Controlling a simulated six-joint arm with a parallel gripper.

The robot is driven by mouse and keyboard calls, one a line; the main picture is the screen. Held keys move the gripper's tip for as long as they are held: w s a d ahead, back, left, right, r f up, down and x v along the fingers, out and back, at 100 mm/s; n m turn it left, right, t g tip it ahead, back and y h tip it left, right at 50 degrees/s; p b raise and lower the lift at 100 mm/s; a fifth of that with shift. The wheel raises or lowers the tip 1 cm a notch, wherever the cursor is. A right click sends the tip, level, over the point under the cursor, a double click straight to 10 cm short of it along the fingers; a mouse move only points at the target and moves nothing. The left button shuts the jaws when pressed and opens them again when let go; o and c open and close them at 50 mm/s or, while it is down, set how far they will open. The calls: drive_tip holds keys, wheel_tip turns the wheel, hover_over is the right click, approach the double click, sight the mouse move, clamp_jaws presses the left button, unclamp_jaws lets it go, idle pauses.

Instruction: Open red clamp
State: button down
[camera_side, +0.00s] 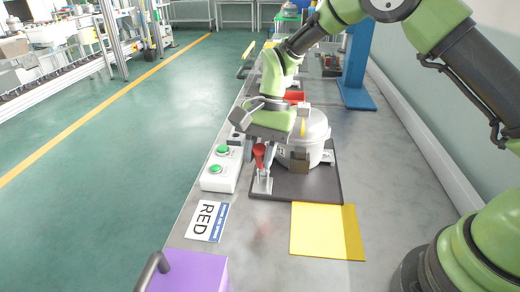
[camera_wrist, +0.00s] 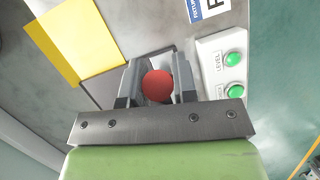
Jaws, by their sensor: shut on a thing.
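The red clamp handle (camera_side: 259,154) stands upright on its metal base at the left front corner of a dark plate (camera_side: 292,191). In the wrist view the red knob (camera_wrist: 157,86) shows end-on between the two fingers. My gripper (camera_wrist: 158,82) is shut on it. In the side view my gripper (camera_side: 262,143) is at the clamp's top and hides part of it. The grey compressor (camera_side: 313,134) sits on the plate just right of the clamp. Another red part (camera_side: 294,97) shows behind it.
A white box with green buttons (camera_side: 221,170) stands close left of the clamp. A RED label (camera_side: 207,221), a yellow sheet (camera_side: 318,231) and a purple block (camera_side: 190,272) lie nearer the camera. The bench right of the plate is clear.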

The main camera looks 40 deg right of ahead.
drive_tip(key=shift+s+a+f+t+h, duration=0.65)
drive_tip(key=shift+f+t+h, duration=0.2)
drive_tip(key=shift+t+h, duration=0.05)
drive_tip(key=shift+s+a+f+t+h, duration=0.6)
drive_tip(key=shift+f+t+h, duration=0.2)
drive_tip(key=shift+t+h, duration=0.1)
drive_tip(key=shift+f, duration=0.1)
drive_tip(key=c, duration=0.9)
unclamp_jaws()
drive_tip(key=v, duration=1)
drive_tip(key=shift+a, duration=0.1)
